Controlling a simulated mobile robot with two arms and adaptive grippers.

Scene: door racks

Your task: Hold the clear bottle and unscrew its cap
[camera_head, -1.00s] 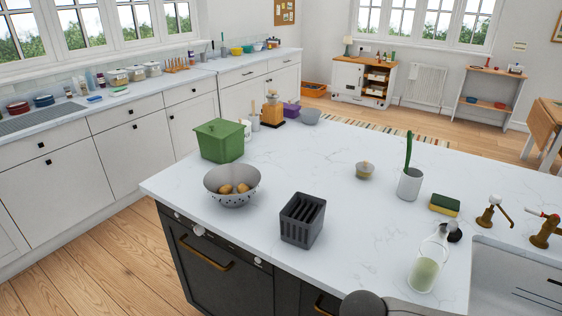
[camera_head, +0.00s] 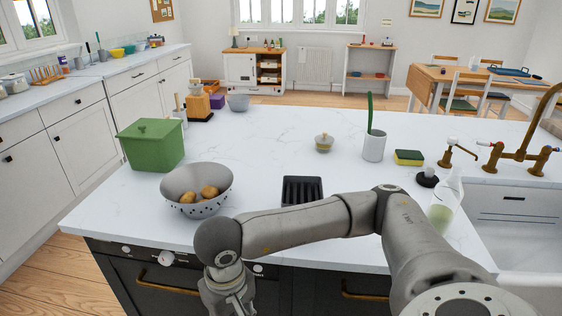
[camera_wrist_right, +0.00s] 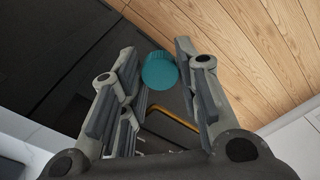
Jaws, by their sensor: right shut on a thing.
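The clear bottle (camera_head: 444,212) with pale green liquid stands on the island counter beside the sink, partly behind my right arm. I see no coloured cap on its neck. My right arm reaches leftward across the front of the island. Its gripper (camera_head: 229,296) hangs before the dark cabinet front, its tips cut off by the frame's edge. In the right wrist view my right gripper (camera_wrist_right: 165,82) is shut on a round teal cap (camera_wrist_right: 160,70) with a ribbed edge. I cannot tell whether anything is attached under the cap. My left gripper is not in view.
A colander (camera_head: 197,190) with potatoes, a green box (camera_head: 151,145) and a dark rack (camera_head: 302,190) stand on the island (camera_head: 270,140). A white cup (camera_head: 374,146), sponge (camera_head: 408,157) and brass taps (camera_head: 490,160) are near the sink. The counter's middle is mostly clear.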

